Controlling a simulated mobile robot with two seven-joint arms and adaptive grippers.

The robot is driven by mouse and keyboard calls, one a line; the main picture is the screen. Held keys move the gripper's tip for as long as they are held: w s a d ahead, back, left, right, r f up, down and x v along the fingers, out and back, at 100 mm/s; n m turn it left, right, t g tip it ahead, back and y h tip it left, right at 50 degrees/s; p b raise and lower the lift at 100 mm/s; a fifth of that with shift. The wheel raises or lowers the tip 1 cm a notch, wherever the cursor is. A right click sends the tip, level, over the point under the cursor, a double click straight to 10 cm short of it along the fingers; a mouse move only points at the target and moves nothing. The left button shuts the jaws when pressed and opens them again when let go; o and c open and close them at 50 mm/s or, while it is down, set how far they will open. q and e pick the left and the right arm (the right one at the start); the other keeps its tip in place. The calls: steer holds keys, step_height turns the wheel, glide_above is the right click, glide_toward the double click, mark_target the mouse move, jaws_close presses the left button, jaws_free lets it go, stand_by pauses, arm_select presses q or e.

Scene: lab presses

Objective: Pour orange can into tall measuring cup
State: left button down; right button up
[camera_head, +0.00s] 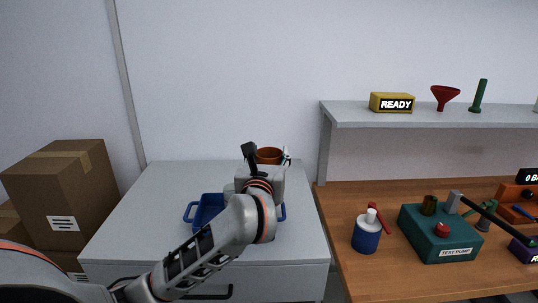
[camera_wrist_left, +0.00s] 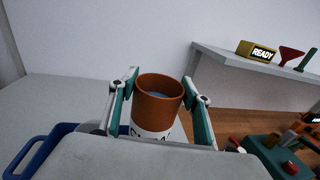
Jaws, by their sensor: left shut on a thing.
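The orange can (camera_head: 269,155) is upright between the fingers of my left gripper (camera_head: 268,160), above the grey cabinet top. In the left wrist view the can (camera_wrist_left: 158,108) has an open top, a greyish-blue content inside and a white label low on its side. The green-padded fingers of my left gripper (camera_wrist_left: 160,80) close on it from both sides. I cannot make out a tall measuring cup in either view. My right gripper is not in view.
A blue tray (camera_head: 208,208) sits on the grey cabinet (camera_head: 150,190), partly behind my left arm. On the wooden bench (camera_head: 330,205) stand a blue-and-white bottle (camera_head: 367,235) and a green test pump (camera_head: 430,240). The shelf (camera_head: 430,118) holds a READY box (camera_head: 392,102) and a red funnel (camera_head: 445,95).

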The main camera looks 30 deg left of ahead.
arm_select(q)
steer(key=shift+s, duration=0.1)
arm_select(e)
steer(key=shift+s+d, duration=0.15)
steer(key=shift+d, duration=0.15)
arm_select(q)
steer(key=shift+b, duration=0.3)
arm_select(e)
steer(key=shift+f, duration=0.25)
